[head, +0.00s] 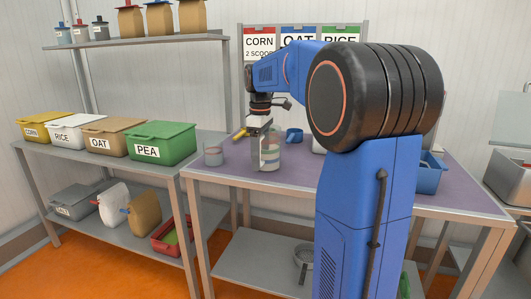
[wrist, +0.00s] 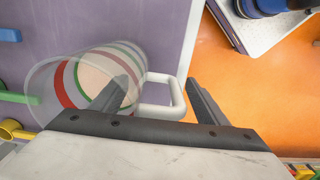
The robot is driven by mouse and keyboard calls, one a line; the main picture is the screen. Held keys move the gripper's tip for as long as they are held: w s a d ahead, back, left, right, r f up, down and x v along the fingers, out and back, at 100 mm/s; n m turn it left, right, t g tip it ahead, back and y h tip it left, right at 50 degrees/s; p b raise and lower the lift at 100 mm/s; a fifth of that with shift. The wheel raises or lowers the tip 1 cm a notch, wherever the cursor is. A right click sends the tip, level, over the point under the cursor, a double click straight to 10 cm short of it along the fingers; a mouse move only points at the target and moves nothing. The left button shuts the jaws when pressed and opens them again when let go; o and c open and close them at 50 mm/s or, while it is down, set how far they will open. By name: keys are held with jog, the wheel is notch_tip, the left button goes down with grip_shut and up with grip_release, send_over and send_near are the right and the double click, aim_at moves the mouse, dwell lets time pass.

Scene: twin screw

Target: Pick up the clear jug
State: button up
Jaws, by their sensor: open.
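The clear jug (head: 271,158) stands on the purple-topped table, partly behind my gripper in the head view. In the wrist view the jug (wrist: 88,75) is see-through, with red and green bands and a white loop handle (wrist: 180,97). My gripper (head: 261,163) points down at the jug. In the wrist view my gripper (wrist: 162,84) is open, with the handle between its two fingers. The left finger overlaps the jug's wall in the picture; I cannot tell whether it touches.
A blue mug (head: 294,135) and a yellow item (head: 239,133) lie behind. A blue bin (head: 430,175) is at the right. Lidded bins, including green PEA (head: 163,143), line the left shelf.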

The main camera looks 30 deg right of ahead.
grip_shut()
dwell(0.3)
